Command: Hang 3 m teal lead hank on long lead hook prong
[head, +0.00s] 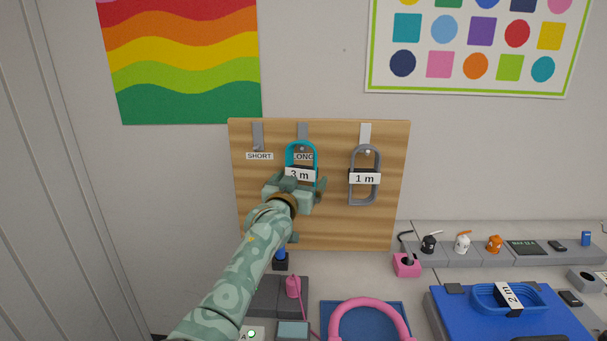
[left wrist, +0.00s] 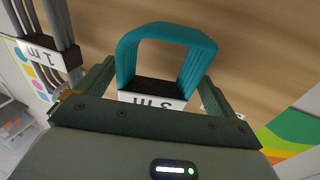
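The teal hank (head: 289,152) with a "3 m" label is upright against the wooden board, at the hook marked LONG (head: 302,131). The prong tip shows inside the top of its loop, so the loop appears to be around the prong. In the left wrist view the teal hank (left wrist: 165,40) stands between my fingers, with its black band and label low between them. My left gripper (head: 295,185) is at the hank's lower part. Its fingers (left wrist: 158,80) are spread on either side, with a small gap beside the label. The hank's lower end is hidden. My right gripper is out of view.
A grey "1 m" hank (head: 378,160) hangs on the hook to the right. The SHORT hook (head: 258,137) at left is empty. Below are a blue case (head: 480,320) with a blue "2 m" hank (head: 480,297), a pink loop (head: 370,304) and a pink holder (head: 407,265).

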